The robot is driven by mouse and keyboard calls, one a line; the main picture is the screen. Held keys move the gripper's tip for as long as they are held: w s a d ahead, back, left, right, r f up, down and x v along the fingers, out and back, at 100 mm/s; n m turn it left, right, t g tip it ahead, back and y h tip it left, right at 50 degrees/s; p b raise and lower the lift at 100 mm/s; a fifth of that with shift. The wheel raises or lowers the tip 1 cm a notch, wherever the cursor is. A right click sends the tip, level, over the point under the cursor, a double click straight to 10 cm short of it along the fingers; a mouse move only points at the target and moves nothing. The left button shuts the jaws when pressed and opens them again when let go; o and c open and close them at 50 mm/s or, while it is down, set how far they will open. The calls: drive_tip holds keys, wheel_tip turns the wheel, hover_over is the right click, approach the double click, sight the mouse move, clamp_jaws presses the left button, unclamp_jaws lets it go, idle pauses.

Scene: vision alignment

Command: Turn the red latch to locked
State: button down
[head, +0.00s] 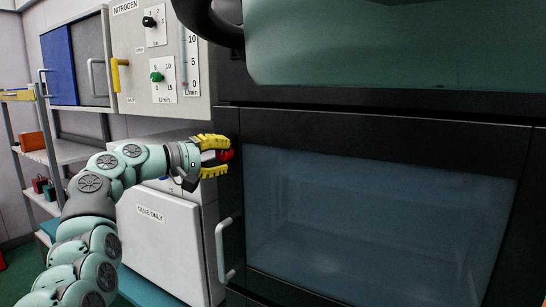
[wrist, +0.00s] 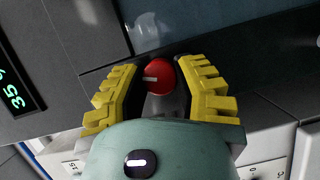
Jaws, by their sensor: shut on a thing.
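The red latch (head: 228,155) is a small round knob on the black front frame of the large glass-doored cabinet (head: 380,220), at the left of its door. In the wrist view the red latch (wrist: 160,77) shows a white mark pointing left. My gripper (head: 218,157) has yellow ribbed fingers and is shut on the red latch. In the wrist view my gripper (wrist: 158,72) has one finger on each side of the knob; the exact contact faces are partly hidden.
A white handle (head: 223,250) stands out from the frame below the latch. A white box labelled "GLUE ONLY" (head: 160,250) stands left of it. A nitrogen panel (head: 160,60) with knobs and a yellow handle (head: 117,75) is above my arm. A digital display (wrist: 10,90) shows at left.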

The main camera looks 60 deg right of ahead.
drive_tip(key=shift+n+h+p, duration=0.35)
drive_tip(key=shift+n+h, duration=0.35)
drive_tip(key=shift+n, duration=1.1)
drive_tip(key=c, duration=0.6)
unclamp_jaws()
drive_tip(key=shift+f, duration=0.1)
drive_tip(key=v, duration=1.2)
drive_tip(key=shift+f, duration=0.15)
drive_tip(key=shift+w, duration=0.1)
